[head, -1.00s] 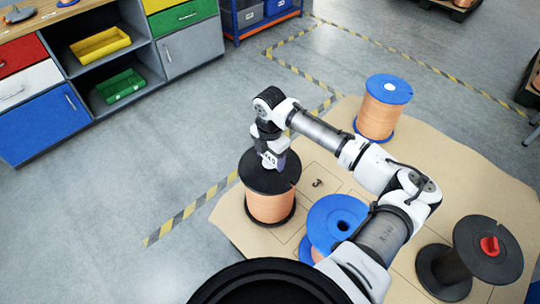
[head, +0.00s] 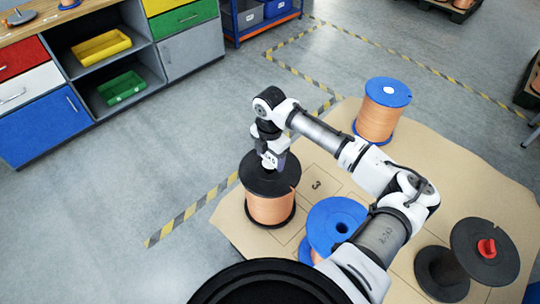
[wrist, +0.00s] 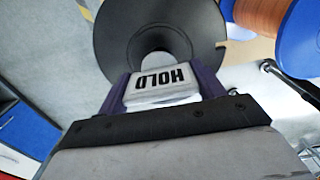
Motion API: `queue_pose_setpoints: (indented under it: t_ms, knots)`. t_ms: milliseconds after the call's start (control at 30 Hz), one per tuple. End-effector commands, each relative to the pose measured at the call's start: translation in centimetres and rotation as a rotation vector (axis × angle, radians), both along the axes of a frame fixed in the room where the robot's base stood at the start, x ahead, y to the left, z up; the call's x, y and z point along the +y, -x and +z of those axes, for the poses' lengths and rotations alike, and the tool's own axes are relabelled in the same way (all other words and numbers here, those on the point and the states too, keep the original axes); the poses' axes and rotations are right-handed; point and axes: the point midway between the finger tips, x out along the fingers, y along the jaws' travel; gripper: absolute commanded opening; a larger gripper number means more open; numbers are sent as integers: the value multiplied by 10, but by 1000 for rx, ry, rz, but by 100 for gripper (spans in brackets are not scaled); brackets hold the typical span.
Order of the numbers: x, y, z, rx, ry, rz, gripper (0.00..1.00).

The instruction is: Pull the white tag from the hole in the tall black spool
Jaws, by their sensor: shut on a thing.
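The tall black spool (head: 252,182), wound with copper-coloured wire, stands upright on the brown board in the head view. Its round black top flange also fills the upper middle of the wrist view (wrist: 113,38). My gripper (head: 271,163) is over the middle of this flange, pointing down. In the wrist view my gripper (wrist: 162,88) has its purple fingers shut on the sides of the white tag (wrist: 160,82), which reads HOLD upside down. A pale rounded part shows beyond the tag, at the flange's centre hole. I cannot tell how deep the tag sits in the hole.
A blue-flanged spool (head: 335,222) stands close on the right, and another blue-flanged copper spool (head: 378,118) stands farther back. A black spool with a red plug (head: 466,258) is at the lower right. Floor left of the board (head: 505,200) is clear.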

Motion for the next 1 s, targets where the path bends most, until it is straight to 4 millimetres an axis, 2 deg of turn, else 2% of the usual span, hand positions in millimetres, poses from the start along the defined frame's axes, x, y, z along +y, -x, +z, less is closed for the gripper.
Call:
queue_pose_setpoints:
  t_ms: [167,633,1000]
  knots:
    - [0,0,3,0,0,0,46]
    - [0,0,39,0,-1,0,46]
    - [0,0,40,0,0,0,46]
